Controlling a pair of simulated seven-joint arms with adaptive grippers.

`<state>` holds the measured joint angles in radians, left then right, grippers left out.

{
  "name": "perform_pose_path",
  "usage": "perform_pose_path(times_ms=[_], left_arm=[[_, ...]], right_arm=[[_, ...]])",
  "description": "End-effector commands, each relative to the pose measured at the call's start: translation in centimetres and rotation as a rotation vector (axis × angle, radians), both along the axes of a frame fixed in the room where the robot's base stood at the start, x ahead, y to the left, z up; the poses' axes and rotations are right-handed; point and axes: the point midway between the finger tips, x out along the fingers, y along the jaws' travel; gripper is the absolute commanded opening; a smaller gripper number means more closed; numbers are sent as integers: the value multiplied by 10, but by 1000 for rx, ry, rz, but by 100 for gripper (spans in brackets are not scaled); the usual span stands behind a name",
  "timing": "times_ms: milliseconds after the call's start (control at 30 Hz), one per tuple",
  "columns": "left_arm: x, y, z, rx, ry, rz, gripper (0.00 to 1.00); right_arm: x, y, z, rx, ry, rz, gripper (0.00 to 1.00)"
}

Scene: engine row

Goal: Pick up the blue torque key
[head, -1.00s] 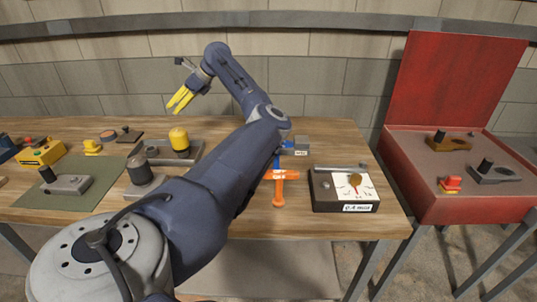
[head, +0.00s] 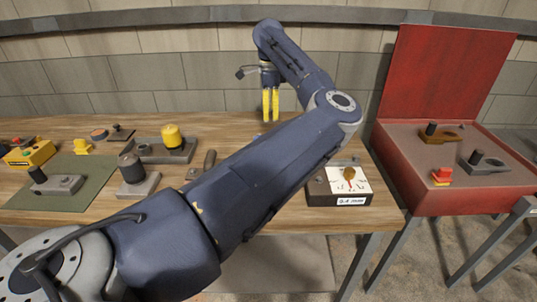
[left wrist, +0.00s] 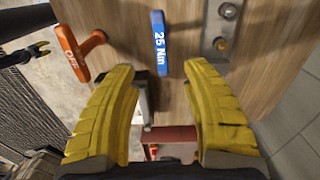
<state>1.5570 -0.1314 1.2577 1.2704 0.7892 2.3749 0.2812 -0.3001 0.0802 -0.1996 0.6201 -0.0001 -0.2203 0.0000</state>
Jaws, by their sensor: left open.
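The blue torque key (left wrist: 161,43), marked 25 Nm, lies on the wooden bench in the left wrist view, just beyond the gap between my left fingertips.
An orange key (left wrist: 74,50) lies left of the blue one in the left wrist view. A red open case (head: 420,190) stands further right. Several fixtures and a green mat (head: 92,180) fill the left side.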

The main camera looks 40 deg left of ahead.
Motion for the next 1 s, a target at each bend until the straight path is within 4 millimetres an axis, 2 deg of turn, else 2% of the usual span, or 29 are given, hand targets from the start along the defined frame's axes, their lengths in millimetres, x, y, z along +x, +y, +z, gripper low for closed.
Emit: perform_pose_path(times_ms=[100, 400, 533, 833, 1000], left_arm=[[-1, 0, -24, 2, 4, 1, 47], [-1, 1, -73, 2, 3, 0, 47], [-1, 1, -86, 3, 3, 0, 47], [0, 1, -100, 2, 3, 0, 47], [1, 0, -121, 2, 3, -1, 47]], right_arm=[[0, 0, 0, 0, 1, 0, 44], [-1, 0, 0, 0, 1, 1, 44], [-1, 0, 0, 0, 1, 1, 44], [0, 0, 0, 0, 0, 1, 44], [0, 0, 0, 0, 0, 1, 44]])
